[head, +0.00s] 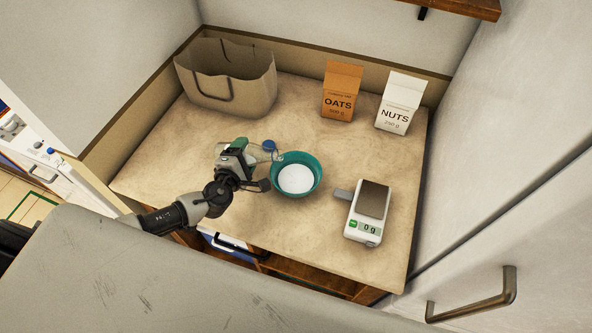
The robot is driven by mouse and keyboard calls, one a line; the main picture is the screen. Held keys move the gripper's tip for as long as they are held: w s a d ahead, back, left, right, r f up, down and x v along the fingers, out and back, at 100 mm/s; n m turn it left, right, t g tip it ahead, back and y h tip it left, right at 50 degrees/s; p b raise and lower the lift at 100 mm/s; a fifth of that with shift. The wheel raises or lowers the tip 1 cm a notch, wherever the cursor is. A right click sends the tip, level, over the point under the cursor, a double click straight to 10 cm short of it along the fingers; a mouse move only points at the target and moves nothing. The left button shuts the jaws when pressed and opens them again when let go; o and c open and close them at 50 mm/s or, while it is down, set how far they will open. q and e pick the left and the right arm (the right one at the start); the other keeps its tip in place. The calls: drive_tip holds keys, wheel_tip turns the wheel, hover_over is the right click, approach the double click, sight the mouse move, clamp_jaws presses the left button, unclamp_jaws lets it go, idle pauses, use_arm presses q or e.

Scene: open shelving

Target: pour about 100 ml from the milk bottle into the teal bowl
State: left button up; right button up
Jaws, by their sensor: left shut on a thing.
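The teal bowl (312,164) stands on the counter near its middle, with white liquid showing inside. My left gripper (248,165) is just left of the bowl and shut on the milk bottle (256,151). The bottle is tilted over to the right, its neck at the bowl's left rim. My gripper hides part of the bottle. Whether liquid is flowing from its mouth is too small to tell. My right gripper does not show.
A kitchen scale (368,208) reading 0 g stands right of the bowl. An oats carton (341,91) and a nuts carton (399,102) stand at the back. A paper bag (240,95) stands at the back left. The counter (165,160) is clear at left.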

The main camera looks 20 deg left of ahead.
use_arm(q)
drive_tip(key=shift+a+f+b, duration=0.1)
drive_tip(key=shift+f+b, duration=0.1)
drive_tip(key=shift+b, duration=0.25)
drive_tip(key=shift+f+n+b, duration=0.5)
drive_tip(key=shift+n+b, duration=0.2)
drive_tip(key=shift+b, duration=0.35)
drive_tip(key=shift+d+r+n+h, duration=0.3)
drive_tip(key=shift+d+n, duration=0.05)
drive_tip(key=shift+n, duration=0.05)
drive_tip(key=d+n+b, duration=0.1)
drive_tip(key=n, duration=0.1)
drive_tip(key=d+r+n+h+b, duration=0.1)
drive_tip(key=shift+w+r+n+t, duration=0.1)
drive_tip(key=shift+n+t, duration=0.2)
drive_tip(key=shift+n, duration=0.1)
drive_tip(key=n+b, duration=0.1)
drive_tip(key=b, duration=0.1)
drive_tip(key=n+b, duration=0.2)
drive_tip(key=n+t+h+b, duration=0.1)
drive_tip(key=n+b, duration=0.1)
drive_tip(key=shift+a+r, duration=0.1)
drive_tip(key=shift+a, duration=0.15)
drive_tip(key=shift+d+r+n+b, duration=0.1)
drive_tip(key=shift+r+n+b, duration=0.1)
drive_tip(key=shift+n+b, duration=0.75)
